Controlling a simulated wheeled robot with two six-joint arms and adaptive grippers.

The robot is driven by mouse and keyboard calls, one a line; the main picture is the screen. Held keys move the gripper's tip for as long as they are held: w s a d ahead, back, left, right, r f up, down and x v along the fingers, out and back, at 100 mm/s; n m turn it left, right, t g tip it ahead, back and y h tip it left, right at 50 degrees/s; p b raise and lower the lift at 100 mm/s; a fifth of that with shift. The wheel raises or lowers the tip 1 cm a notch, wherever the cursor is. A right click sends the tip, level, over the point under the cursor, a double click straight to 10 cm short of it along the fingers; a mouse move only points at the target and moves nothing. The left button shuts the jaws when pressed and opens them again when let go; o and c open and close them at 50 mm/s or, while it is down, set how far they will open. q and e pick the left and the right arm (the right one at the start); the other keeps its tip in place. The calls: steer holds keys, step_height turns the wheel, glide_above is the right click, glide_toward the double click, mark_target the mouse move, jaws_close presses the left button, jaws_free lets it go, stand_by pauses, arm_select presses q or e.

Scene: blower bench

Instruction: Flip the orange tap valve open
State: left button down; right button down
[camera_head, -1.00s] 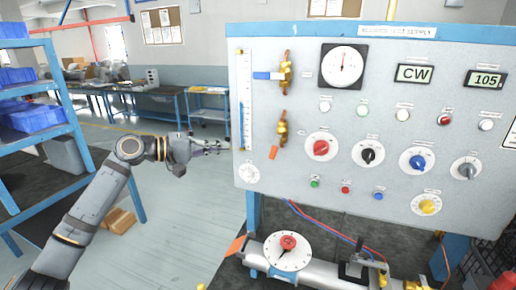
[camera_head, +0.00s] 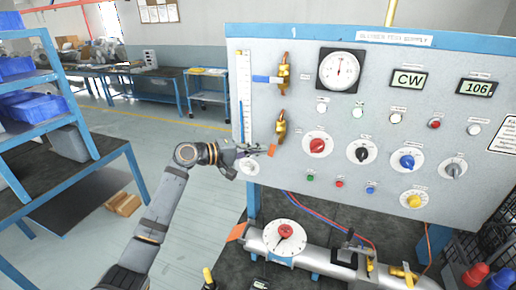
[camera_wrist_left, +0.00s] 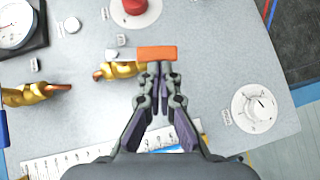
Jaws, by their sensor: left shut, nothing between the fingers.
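The orange tap valve's handle (camera_head: 272,150) hangs down from the lower brass valve body (camera_head: 281,126) on the grey panel's left part. In the left wrist view the orange handle (camera_wrist_left: 157,53) lies level, with its brass body (camera_wrist_left: 120,70) to the left. My left gripper (camera_head: 256,149) is shut and empty, just left of the handle in the head view. In the left wrist view its fingertips (camera_wrist_left: 160,70) sit at the handle's near edge. I cannot tell whether they touch it. My right gripper is not in view.
The upper valve with a blue handle (camera_head: 266,79) sits above. A white dial (camera_head: 249,167) is below the gripper, and a red knob (camera_head: 317,145) is to the right. A tall scale (camera_head: 244,100) runs along the panel's left edge. Open floor lies left of the panel.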

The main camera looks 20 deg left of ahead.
arm_select(q)
steer(key=d+f+n+t+h+b, duration=0.1)
steer(key=n+b, duration=0.1)
steer(key=b, duration=0.2)
steer(key=shift+s+d+h+b, duration=0.1)
steer(key=shift+h+b, duration=0.2)
steer(key=shift+h, duration=0.1)
